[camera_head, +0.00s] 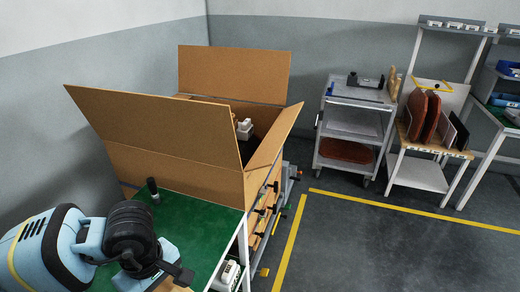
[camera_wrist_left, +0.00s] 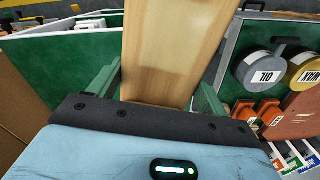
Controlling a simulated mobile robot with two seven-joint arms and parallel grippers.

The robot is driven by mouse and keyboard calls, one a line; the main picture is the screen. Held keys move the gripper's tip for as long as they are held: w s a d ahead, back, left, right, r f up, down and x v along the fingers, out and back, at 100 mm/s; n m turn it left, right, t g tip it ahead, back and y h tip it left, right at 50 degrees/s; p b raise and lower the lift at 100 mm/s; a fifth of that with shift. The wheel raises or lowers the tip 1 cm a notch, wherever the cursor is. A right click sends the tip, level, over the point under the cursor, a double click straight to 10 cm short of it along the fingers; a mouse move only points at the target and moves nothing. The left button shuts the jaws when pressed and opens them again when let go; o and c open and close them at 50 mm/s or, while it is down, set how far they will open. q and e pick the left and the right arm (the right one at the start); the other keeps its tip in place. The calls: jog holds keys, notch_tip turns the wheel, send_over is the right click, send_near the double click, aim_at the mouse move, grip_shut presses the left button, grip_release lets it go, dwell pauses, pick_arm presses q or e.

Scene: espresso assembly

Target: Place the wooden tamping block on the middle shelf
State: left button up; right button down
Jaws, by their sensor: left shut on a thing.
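In the left wrist view my left gripper (camera_wrist_left: 158,88) is shut on the wooden tamping block (camera_wrist_left: 176,45), a pale, smooth-sided piece of wood. The block extends away from the gripper past the top edge of the picture. In the head view my left arm comes in from the lower left, and a sliver of pale wood (camera_head: 172,287) shows under the wrist at the bottom edge. The gripper's fingers are hidden there. A grey cart (camera_head: 352,125) across the floor has a middle shelf, which looks empty. My right gripper is in neither view.
Open floor (camera_head: 380,245) lies right of the bench.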

pick_arm(q)
jog(key=r+m, duration=0.1)
jog(key=m, duration=0.1)
jog(key=r+m, duration=0.1)
jog(key=m, duration=0.1)
jog(key=a+r+m, duration=0.1)
jog(key=m, duration=0.1)
jog(key=shift+w+m, duration=0.3)
jog(key=shift+w, duration=0.1)
jog(key=m, duration=0.1)
jog(key=r+m, duration=0.1)
jog(key=m, duration=0.1)
jog(key=r+m, duration=0.1)
jog(key=shift+w+a+m+p, duration=0.2)
jog(key=shift+m+p, duration=0.1)
jog(key=shift+m, duration=0.1)
jog(key=shift+f, duration=0.1)
dwell(0.5)
